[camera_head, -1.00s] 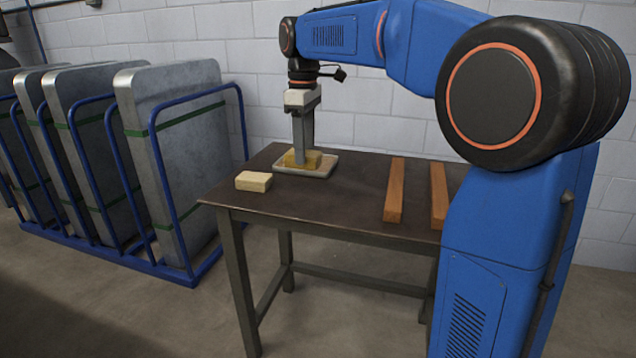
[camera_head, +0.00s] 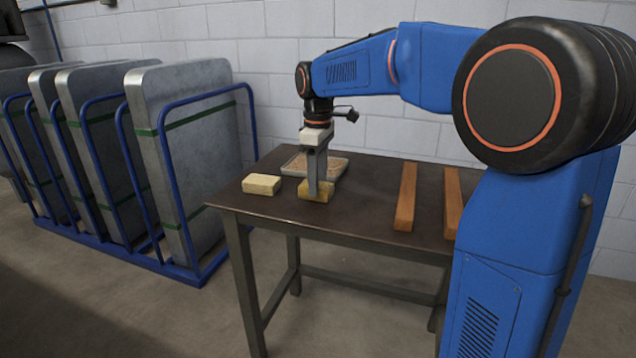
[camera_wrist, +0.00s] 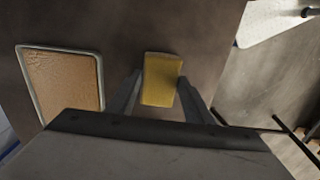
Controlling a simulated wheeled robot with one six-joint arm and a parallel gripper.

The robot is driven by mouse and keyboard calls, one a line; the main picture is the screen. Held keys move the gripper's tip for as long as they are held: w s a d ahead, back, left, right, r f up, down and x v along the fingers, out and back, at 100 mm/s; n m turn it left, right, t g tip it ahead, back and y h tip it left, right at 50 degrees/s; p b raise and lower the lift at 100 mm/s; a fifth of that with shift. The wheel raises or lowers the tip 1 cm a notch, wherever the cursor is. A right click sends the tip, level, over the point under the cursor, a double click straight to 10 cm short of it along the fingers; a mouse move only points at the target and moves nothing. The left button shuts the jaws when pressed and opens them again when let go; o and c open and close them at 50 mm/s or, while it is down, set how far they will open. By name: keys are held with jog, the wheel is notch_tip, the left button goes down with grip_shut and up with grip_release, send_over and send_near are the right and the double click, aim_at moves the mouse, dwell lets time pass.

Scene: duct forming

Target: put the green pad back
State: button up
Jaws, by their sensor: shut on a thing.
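I see no plainly green pad. My gripper (camera_head: 317,188) is shut on a mustard-yellow pad (camera_head: 309,191), which also shows between the two fingers in the wrist view (camera_wrist: 160,80). The yellow pad is at the dark table's surface, just in front of a shallow tray; I cannot tell whether it touches the table. The tray (camera_head: 339,175) has a pale rim and a brownish inside, and lies left of the gripper in the wrist view (camera_wrist: 101,92). A cream pad (camera_head: 262,184) lies on the table to the left of the gripper.
The dark table (camera_head: 360,206) has free room between the gripper and two wooden bars (camera_head: 405,198) (camera_head: 453,200) on its right. A blue rack (camera_head: 166,190) of grey metal panels stands at the left. A white block wall is behind.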

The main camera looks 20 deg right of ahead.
jog(key=shift+f, duration=0.45)
jog(key=shift+f, duration=0.1)
jog(key=o, duration=0.9)
jog(key=shift+o, duration=0.2)
notch_tip(320, 180, up, 12)
jog(key=s+d+f+m+t, duration=0.1)
jog(key=s+d+f+m, duration=0.2)
jog(key=s, duration=0.6)
jog(key=s+d+f+m+t, duration=0.2)
jog(key=s+f+m, duration=0.15)
jog(key=s, duration=0.65)
jog(key=s+d+f+m+t, duration=0.1)
jog(key=s+f+m, duration=0.3)
jog(key=s+f, duration=1)
jog(key=shift+s+d+f+t, duration=0.2)
jog(key=shift+d+f+t, duration=0.15)
jog(key=shift+d+t, duration=0.1)
